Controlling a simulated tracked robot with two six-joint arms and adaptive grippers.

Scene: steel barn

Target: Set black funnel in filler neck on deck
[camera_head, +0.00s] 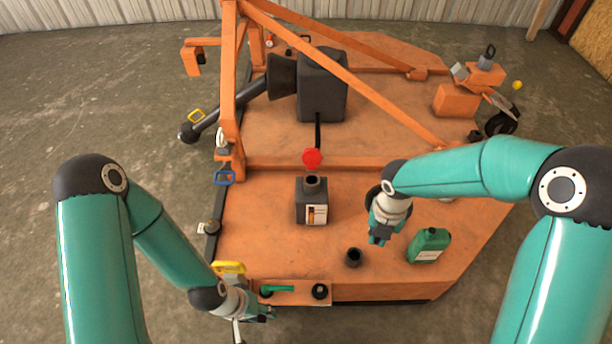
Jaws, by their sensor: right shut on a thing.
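My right gripper (378,239) points down over the right front of the deck and is shut. A dark round rim, which looks like the black funnel (371,195), shows behind its wrist; most of it is hidden, so the grip itself cannot be seen. A short black open neck (353,258), seemingly the filler neck, stands upright on the orange deck (262,215), just left of and below the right gripper in the picture. My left gripper (262,314) is low by the deck's front edge; its fingers are too small to read.
A dark box with a label and open top neck (312,205) stands mid-deck, with a red knob behind it. A green jug (429,246) stands right of the black neck. A front panel (295,291) holds a green handle and black knob. Orange beams rise at the back.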

